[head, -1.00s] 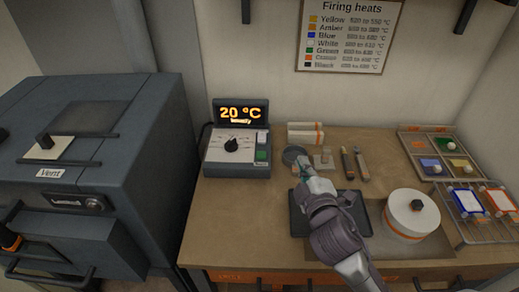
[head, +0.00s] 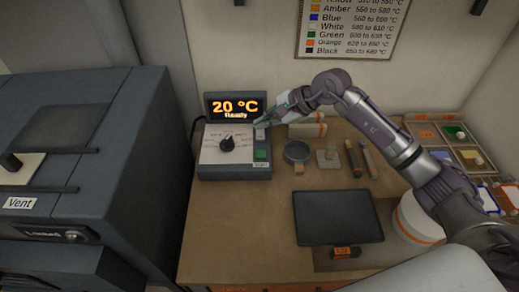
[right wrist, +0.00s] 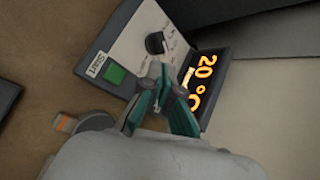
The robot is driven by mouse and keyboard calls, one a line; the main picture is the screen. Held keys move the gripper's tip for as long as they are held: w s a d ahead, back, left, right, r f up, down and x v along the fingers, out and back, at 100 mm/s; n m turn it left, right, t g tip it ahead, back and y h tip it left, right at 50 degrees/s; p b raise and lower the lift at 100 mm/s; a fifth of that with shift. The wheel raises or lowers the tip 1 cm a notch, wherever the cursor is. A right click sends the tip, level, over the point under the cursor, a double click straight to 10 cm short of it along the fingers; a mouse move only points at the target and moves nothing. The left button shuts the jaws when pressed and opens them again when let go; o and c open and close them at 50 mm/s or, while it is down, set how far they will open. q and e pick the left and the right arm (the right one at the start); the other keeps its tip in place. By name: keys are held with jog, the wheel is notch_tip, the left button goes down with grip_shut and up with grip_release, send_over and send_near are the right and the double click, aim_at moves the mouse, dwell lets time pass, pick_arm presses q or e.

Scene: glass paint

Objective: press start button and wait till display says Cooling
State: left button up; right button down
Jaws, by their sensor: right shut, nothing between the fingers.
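The control box (head: 222,168) stands on the bench with a black dial (head: 227,144) and a green start button (head: 261,155) on its sloped face. Its display (head: 235,106) reads "20 °C" with "Ready" below. My right gripper (head: 259,123) is shut and empty, above the box's right side, just beyond the green button in the picture. In the right wrist view its fingertips (right wrist: 160,68) are together beside the dial, with the green button (right wrist: 115,75) to their left. The button looks clear of the fingers. My left gripper is not in view.
The kiln (head: 75,140) fills the left side. Right of the box are a round dark dish (head: 297,151), tools (head: 360,158), a dark tray (head: 338,217), a white round pot (head: 414,220) and a sample rack (head: 462,160). The bench in front of the box is clear.

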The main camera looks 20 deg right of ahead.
jog(key=b, duration=0.4)
send_over(263, 154)
notch_tip(263, 154, down, 8)
jog(key=shift+r, duration=0.1)
jog(key=shift+f+b, duration=0.4)
jog(key=shift+f, duration=0.2)
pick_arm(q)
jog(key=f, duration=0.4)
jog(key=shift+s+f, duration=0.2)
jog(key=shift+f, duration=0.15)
pick_arm(e)
jog(key=shift+r, duration=0.1)
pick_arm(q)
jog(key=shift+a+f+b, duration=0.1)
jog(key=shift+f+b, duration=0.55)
pick_arm(e)
jog(key=shift+f, duration=0.4)
